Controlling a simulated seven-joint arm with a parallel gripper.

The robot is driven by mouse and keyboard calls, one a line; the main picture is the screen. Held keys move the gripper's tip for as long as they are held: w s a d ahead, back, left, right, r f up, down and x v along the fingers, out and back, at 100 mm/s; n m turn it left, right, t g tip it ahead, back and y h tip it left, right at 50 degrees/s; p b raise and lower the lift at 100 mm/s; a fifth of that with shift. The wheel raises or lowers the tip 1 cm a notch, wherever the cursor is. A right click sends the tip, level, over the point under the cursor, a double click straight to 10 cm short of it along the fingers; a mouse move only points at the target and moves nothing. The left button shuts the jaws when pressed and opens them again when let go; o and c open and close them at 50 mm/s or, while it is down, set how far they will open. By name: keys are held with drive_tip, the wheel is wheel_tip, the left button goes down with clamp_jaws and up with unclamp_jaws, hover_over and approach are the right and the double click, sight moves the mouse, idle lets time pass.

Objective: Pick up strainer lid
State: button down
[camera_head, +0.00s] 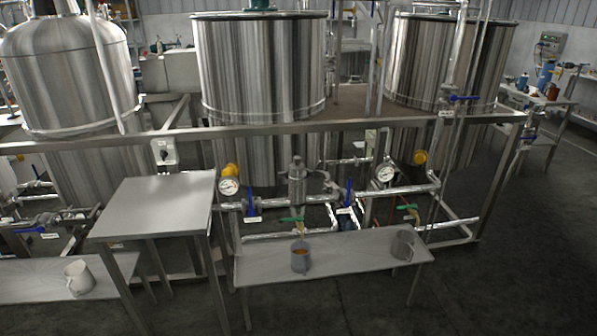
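A small upright metal strainer body (297,188) stands in the pipework in front of the middle tank. What looks like its strainer lid (297,166) sits on top, a grey metal cap with a narrow knob. The lid is small in this view, and I cannot tell whether it is fastened. A curved metal piece shows just right of the strainer. My gripper is not in view, and nothing is seen touching the lid.
A steel frame rail (350,124) crosses above and behind the strainer. Pressure gauges (229,186) and blue-handled valves (251,207) flank it. A taller table (155,203) stands left.

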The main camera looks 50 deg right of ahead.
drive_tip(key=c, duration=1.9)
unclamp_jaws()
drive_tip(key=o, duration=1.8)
